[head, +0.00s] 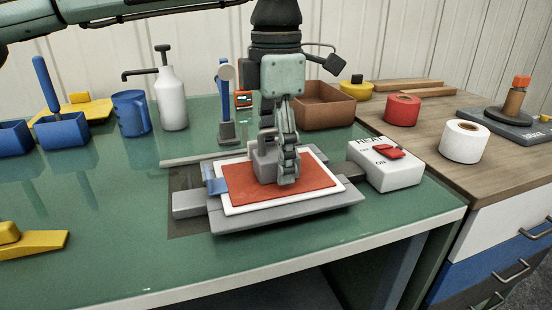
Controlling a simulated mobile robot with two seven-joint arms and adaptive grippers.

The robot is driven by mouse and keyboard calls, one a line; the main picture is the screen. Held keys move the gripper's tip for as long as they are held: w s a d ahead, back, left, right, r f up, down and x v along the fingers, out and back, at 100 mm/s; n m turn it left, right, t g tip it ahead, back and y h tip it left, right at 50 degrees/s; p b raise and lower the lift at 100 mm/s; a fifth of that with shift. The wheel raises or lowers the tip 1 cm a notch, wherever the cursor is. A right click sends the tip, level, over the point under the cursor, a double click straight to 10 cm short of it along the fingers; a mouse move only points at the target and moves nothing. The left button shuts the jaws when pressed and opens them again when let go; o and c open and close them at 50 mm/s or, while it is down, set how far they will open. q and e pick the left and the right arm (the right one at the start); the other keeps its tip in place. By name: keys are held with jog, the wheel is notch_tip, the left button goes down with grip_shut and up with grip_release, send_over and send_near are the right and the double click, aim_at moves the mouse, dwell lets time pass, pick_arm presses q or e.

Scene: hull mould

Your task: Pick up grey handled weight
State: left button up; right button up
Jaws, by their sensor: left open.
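A grey block, which looks like the grey handled weight (264,166), stands on the red sheet (310,181) in the middle of the head view. My left gripper (286,168) points straight down over it, with its fingers low beside and in front of the block. The gripper is open. My right gripper is not in view.
The red sheet lies on a white board (336,189) over a grey plate. A white switch box (392,171) stands close on the right. A brown tray (326,108), white bottle (172,100) and blue jug (130,114) stand behind.

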pick_arm(q)
jog(key=shift+f, duration=0.1)
jog(key=shift+c, duration=0.5)
jog(key=c, duration=1.4)
grip_shut()
